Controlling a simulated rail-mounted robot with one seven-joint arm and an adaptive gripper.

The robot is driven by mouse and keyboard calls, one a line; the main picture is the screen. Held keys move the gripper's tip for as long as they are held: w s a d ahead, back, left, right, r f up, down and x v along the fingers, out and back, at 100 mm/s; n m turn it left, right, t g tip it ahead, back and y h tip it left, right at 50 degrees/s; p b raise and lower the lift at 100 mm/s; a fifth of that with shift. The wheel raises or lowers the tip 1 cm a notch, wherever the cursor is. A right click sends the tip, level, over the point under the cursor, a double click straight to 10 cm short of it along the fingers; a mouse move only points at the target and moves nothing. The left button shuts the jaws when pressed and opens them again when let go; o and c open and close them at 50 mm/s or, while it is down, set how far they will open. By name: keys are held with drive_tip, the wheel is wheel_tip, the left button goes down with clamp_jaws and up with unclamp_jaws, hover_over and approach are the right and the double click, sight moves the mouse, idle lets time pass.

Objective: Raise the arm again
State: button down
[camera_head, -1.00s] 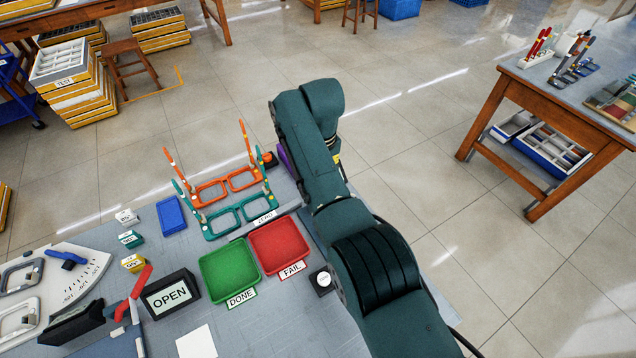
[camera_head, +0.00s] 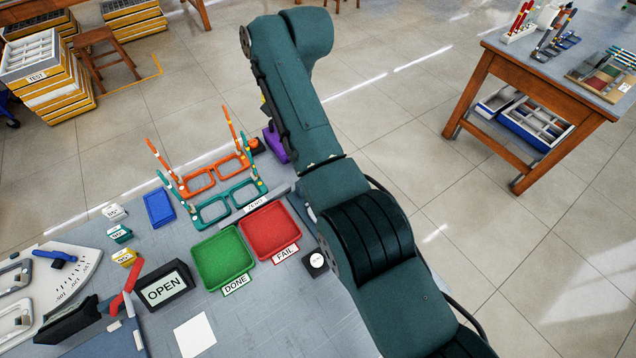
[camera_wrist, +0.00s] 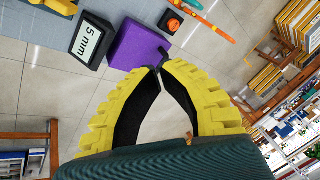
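My gripper (camera_wrist: 160,70) shows in the wrist view with its two yellow ribbed fingers bowed and their tips together. Nothing is visible between the tips; a gap shows lower down between the curved fingers. Beyond the tips is a purple block (camera_wrist: 138,46), which also shows in the head view (camera_head: 276,146) at the table's far edge. Whether the tips touch it I cannot tell.
A "5 mm" display (camera_wrist: 90,40) and an orange button (camera_wrist: 175,24) are near the block. Orange eyeglass frames (camera_head: 200,180) and teal ones (camera_head: 213,210) stand on the bench beyond the green tray (camera_head: 222,258) and red tray (camera_head: 268,230). Open floor lies right of my arm.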

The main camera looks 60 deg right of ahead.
drive_tip(key=w+r+m+t+p, duration=0.1)
drive_tip(key=w+m+t, duration=0.4)
drive_tip(key=m, duration=0.2)
drive_tip(key=s+a+f+m+t+h+p, duration=0.1)
drive_tip(key=s+f+m+p, duration=0.1)
drive_tip(key=s+m, duration=0.4)
drive_tip(key=s+a+f+m+t+h+p, duration=0.2)
drive_tip(key=s+f+m, duration=0.2)
drive_tip(key=s+m, duration=0.1)
drive_tip(key=s+a+f+m+t+h+p, duration=0.1)
drive_tip(key=s+f+m+t+h+p, duration=0.1)
drive_tip(key=s+m, duration=0.4)
drive_tip(key=shift+s+a+f+m+p, duration=0.3)
drive_tip(key=shift+s+f+m+p, duration=0.05)
drive_tip(key=shift+f+m+p, duration=0.15)
drive_tip(key=s+a+f+m+g+p, duration=0.3)
drive_tip(key=s+a+f, duration=0.65)
drive_tip(key=s, duration=0.25)
drive_tip(key=x, duration=0.3)
drive_tip(key=b+x, duration=0.1)
drive_tip(key=x, duration=0.3)
drive_tip(key=d+b+x, duration=0.1)
drive_tip(key=x, duration=0.2)
drive_tip(key=shift+f, duration=0.15)
drive_tip(key=shift+w+d+r+p, duration=0.35)
drive_tip(key=shift+w+d+r, duration=0.4)
drive_tip(key=shift+w, duration=0.25)
drive_tip(key=shift+w+d+r, duration=0.2)
drive_tip(key=shift+w+r, duration=0.05)
drive_tip(key=shift+w, duration=0.15)
